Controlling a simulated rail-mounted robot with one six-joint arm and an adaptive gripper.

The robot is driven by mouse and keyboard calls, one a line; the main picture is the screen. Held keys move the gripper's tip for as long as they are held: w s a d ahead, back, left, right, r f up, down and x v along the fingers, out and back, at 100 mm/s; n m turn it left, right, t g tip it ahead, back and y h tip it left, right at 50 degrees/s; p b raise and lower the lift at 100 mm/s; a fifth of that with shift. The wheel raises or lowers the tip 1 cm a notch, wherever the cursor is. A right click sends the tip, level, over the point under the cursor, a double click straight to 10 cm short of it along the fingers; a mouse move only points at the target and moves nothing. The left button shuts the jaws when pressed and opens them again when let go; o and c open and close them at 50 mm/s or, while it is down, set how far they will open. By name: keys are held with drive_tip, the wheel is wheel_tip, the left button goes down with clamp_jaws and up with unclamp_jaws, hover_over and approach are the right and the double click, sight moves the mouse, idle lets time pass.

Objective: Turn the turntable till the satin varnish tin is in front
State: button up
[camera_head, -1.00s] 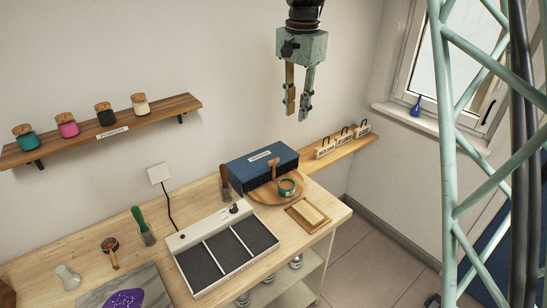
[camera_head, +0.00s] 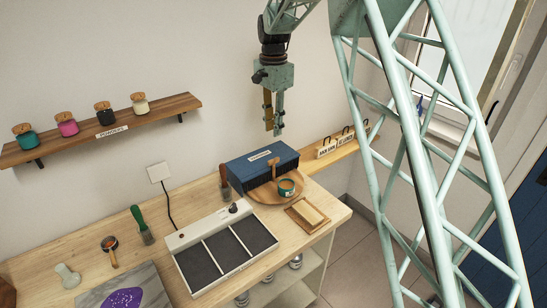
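The turntable (camera_head: 262,196) is a round wooden disc at the right end of the workbench, partly under a blue box-like cover (camera_head: 262,167) that hides its back. A small teal tin (camera_head: 286,188) with a pale label stands on its front right part; the label is too small to read. An upright wooden peg (camera_head: 274,169) stands on the disc. I cannot tell which tin is the satin varnish; others may be hidden under the cover. My gripper (camera_head: 273,130) points down in the air above the cover, empty, its two fingers slightly apart.
A brush (camera_head: 225,183) stands left of the cover. A sponge-like block on a tray (camera_head: 307,213) lies right of the disc. A white panel with dark pads (camera_head: 222,247) lies in front. A low shelf with labelled blocks (camera_head: 326,148) runs behind right.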

sight(274, 159)
idle(0.4)
drive_tip(key=shift+f, duration=6.9)
clamp_jaws()
